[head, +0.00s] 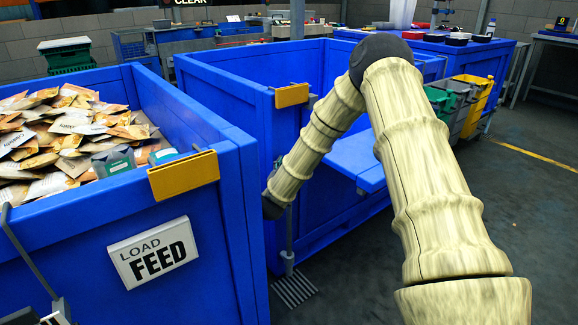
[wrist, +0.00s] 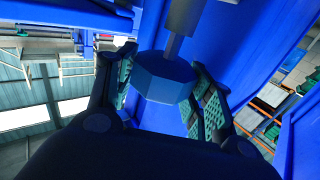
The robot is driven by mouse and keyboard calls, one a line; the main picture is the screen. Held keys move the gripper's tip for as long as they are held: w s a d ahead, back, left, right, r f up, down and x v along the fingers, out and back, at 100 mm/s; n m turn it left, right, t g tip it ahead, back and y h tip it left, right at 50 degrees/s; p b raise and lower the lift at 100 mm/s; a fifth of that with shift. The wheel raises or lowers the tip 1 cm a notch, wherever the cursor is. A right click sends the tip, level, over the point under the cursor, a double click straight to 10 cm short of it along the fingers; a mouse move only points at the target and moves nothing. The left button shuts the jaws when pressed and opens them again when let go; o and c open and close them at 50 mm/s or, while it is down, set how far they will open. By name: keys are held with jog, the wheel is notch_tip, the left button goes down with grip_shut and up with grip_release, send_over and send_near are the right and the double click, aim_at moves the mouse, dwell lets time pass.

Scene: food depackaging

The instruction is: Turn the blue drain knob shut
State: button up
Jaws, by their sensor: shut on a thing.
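The blue drain knob (wrist: 164,82) is a faceted, dark blue piece on a grey stem, in the middle of the wrist view. My gripper (wrist: 162,68) has one green-padded finger on each side of it and is shut on it. In the head view my arm reaches down to the near side of the middle blue bin (head: 235,90). There the knob and my fingertips are hidden behind my wrist and the front-left bin. A grey vertical drain pipe (head: 289,235) stands beside my wrist.
A blue bin labelled LOAD FEED (head: 220,250), full of packets (head: 60,140), stands close at left. A floor grate (head: 293,288) lies below the pipe. Green, grey and yellow bins (head: 470,105) stand at right. The floor at right is clear.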

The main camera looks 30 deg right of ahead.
jog(key=shift+r, duration=0.1)
dwell(0.3)
jog(key=o, duration=1)
jog(key=shift+n+t+y+b, duration=0.4)
jog(key=shift+t+y, duration=0.1)
jog(key=shift+d+f+n+t+y+b, duration=0.1)
jog(key=shift+f+n+t+y+b, duration=0.1)
jog(key=shift+n+t+y+b, duration=1.65)
jog(key=shift+n+y+b, duration=0.35)
jog(key=shift+n+y, duration=1)
jog(key=shift+n+t+y+b, duration=0.55)
jog(key=shift+n+y+b, duration=0.4)
jog(key=shift+y, duration=1.75)
